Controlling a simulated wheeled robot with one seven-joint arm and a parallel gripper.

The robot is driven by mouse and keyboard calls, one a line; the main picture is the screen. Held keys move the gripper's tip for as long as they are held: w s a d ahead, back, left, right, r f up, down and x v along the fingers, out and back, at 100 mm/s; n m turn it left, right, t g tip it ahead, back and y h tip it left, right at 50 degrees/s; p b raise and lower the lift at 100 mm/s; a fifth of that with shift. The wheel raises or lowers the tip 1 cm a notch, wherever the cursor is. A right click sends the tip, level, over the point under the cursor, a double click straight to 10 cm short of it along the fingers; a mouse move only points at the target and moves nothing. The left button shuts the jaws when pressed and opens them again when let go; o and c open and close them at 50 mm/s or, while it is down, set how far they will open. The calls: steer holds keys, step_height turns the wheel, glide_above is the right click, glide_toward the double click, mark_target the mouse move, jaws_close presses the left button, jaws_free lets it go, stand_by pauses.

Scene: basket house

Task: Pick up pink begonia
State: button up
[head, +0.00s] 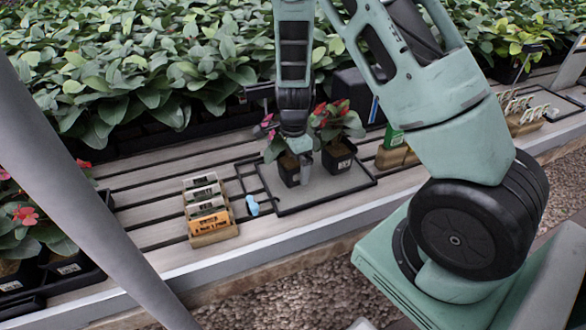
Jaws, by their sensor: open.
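Two potted flowering plants stand side by side on a dark-rimmed tray (300,206). The left plant (273,148) has pinkish flowers and a black pot (289,178), and looks most like the pink begonia. The right plant (348,124) has red flowers and a black pot (338,160). My gripper (304,168) points down and is open. In the picture it overlaps the space between the two plants, in front of part of the left plant. I cannot tell whether it touches leaves or a pot.
A wooden holder with seed packets (208,210) and a small blue object (252,206) are left of the tray. Another wooden holder (394,156) stands right. More red-flowered pots (30,232) are at far left. Dense green plants (160,55) fill the back. Bare slats (140,190) lie left.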

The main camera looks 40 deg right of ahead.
steer(key=shift+f, duration=0.1)
steer(key=c, duration=1.2)
